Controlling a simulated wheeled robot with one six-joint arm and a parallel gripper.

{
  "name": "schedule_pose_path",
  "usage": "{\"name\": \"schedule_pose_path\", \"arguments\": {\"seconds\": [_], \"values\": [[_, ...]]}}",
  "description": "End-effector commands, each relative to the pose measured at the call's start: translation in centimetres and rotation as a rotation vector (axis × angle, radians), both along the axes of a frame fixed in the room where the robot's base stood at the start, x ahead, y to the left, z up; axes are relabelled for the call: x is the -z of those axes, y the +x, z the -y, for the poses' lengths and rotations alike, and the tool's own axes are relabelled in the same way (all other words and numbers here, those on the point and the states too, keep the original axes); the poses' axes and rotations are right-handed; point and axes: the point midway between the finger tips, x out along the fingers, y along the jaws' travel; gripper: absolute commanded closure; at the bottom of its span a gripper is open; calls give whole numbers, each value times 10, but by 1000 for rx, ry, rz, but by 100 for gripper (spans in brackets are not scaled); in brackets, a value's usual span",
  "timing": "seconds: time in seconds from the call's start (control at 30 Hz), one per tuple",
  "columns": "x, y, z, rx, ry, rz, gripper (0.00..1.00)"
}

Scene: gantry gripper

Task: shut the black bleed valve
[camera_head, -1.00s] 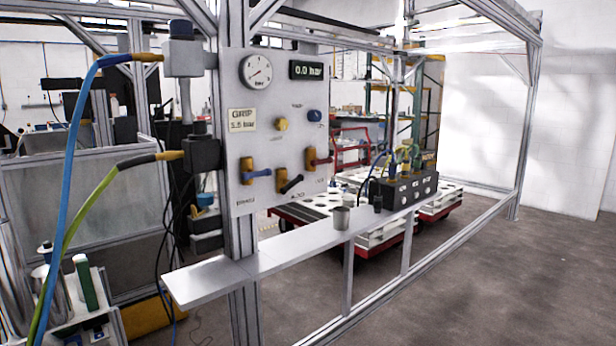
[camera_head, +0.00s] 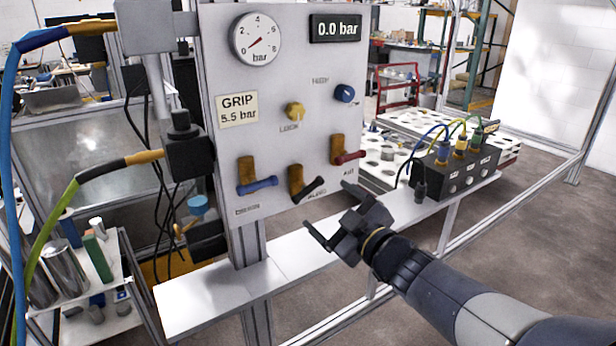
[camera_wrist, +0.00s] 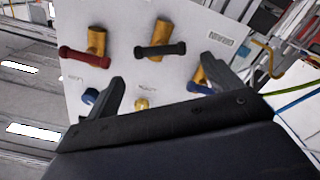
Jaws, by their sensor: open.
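The black bleed valve has a brass body and a black lever (camera_head: 307,190). It sits at the lower middle of the white panel, between a valve with a blue lever (camera_head: 257,186) and one with a red lever (camera_head: 349,157). The black lever slopes up to the right in the head view. My gripper (camera_head: 326,207) is open and empty, in front of the panel, just below and right of the black lever. In the wrist view, the black lever (camera_wrist: 160,49) lies nearly level beyond the spread fingers (camera_wrist: 162,72), apart from them.
The panel also bears a dial gauge (camera_head: 256,39), a display (camera_head: 335,28) reading 0.0 bar, a yellow knob (camera_head: 294,111) and a blue knob (camera_head: 345,93). A metal shelf (camera_head: 215,295) runs below. A black connector block (camera_head: 460,171) with cables stands on its right part.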

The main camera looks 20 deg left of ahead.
Motion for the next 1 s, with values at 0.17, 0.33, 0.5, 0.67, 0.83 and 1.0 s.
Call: {"name": "schedule_pose_path", "arguments": {"seconds": [0.17, 0.33, 0.5, 0.67, 0.83, 1.0], "values": [[2, 19, -23, 0, 0, -2, 15], [1, 39, -46, 2, -1, -3, 15], [1, 55, -64, 4, 0, -3, 15], [1, 63, -73, 5, -1, -2, 15], [1, 65, -75, 6, 0, -1, 15], [1, 65, -75, 6, -1, -2, 15]]}}
